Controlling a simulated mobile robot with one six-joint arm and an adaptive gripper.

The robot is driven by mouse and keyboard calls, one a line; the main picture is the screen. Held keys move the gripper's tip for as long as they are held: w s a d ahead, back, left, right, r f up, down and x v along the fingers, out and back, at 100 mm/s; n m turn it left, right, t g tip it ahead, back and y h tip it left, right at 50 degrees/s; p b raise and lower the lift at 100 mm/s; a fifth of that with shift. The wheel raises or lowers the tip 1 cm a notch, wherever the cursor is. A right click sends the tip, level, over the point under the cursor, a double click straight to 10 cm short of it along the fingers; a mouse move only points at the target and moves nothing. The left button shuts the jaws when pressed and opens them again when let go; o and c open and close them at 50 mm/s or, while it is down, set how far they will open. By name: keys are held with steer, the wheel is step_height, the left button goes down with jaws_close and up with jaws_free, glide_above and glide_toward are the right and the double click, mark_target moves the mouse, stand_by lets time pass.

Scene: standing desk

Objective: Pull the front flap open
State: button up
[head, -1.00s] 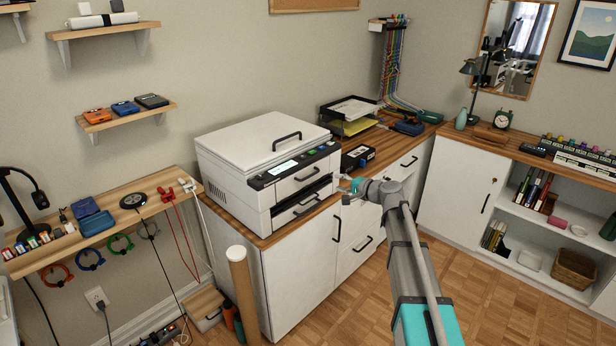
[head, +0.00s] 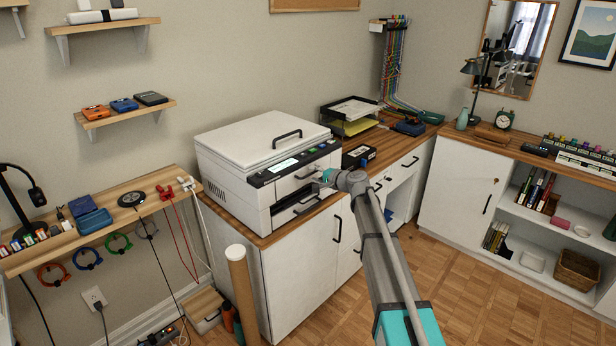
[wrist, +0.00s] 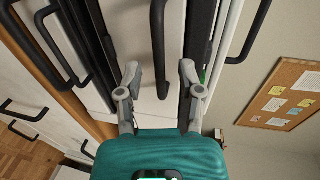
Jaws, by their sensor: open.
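The white printer (head: 262,165) stands on the wooden counter. Its upper front flap (wrist: 160,95) is a white panel with a black bar handle (wrist: 158,45), and it looks closed. My gripper (head: 325,178) is at the printer's front. In the wrist view my gripper (wrist: 160,72) is open, with one fingertip on each side of the handle. I cannot tell whether the fingers touch it. My gripper and arm hide part of the printer's front right side in the head view.
A black lid handle (head: 287,138) sits on top of the printer. Dark front gaps and a lower handle are below the flap. White cabinets with black handles (head: 337,229) lie beneath the counter. Paper trays (head: 350,112) stand at right. The floor (head: 470,270) is clear.

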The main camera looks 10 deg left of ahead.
steer(key=shift+x, duration=0.85)
steer(key=shift+c, duration=0.2)
jaws_close()
